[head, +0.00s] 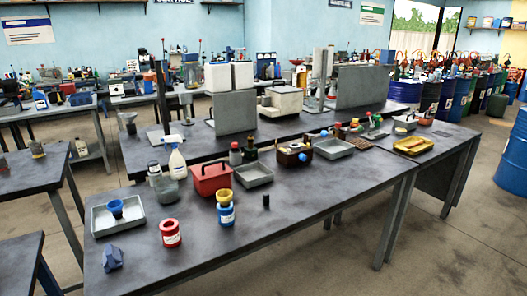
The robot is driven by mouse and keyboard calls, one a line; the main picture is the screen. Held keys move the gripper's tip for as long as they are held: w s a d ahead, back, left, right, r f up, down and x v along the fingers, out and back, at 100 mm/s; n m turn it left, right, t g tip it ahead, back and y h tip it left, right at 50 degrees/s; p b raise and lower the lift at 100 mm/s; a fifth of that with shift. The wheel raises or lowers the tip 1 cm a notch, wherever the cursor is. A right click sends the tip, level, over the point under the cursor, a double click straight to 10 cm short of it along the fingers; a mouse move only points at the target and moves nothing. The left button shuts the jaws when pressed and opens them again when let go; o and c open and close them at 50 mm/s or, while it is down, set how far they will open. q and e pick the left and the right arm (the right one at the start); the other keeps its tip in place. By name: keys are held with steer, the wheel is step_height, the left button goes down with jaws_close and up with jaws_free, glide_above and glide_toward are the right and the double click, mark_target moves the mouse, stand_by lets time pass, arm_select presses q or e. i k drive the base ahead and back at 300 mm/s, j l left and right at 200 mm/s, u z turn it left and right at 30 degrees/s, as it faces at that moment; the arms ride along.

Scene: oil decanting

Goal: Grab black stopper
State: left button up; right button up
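A small dark upright cylinder, which looks like the black stopper (266,200), stands on the dark grey worktable (300,205). It stands alone, to the right of a blue can (226,217) with a yellow top (223,196) and in front of a grey tray (252,175). Nothing touches it. Neither of my grippers shows in the head view.
A red can (170,234) and a blue faceted object (112,258) stand on the near left of the table. A tray (100,222) holding a blue funnel (116,207) and a red carrier (210,181) stand behind. The tabletop right of the stopper is clear.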

mark_target(266, 195)
steer(key=i+l+z, duration=1)
steer(key=i+z, duration=0.15)
steer(key=i, duration=0.35)
steer(key=i+z, duration=0.35)
steer(key=i, duration=0.35)
steer(key=i+u, duration=0.35)
steer(key=u, duration=0.15)
steer(key=i+l+u, duration=0.3)
steer(key=u, duration=0.2)
steer(key=i+l+u, duration=0.35)
steer(key=u, duration=0.15)
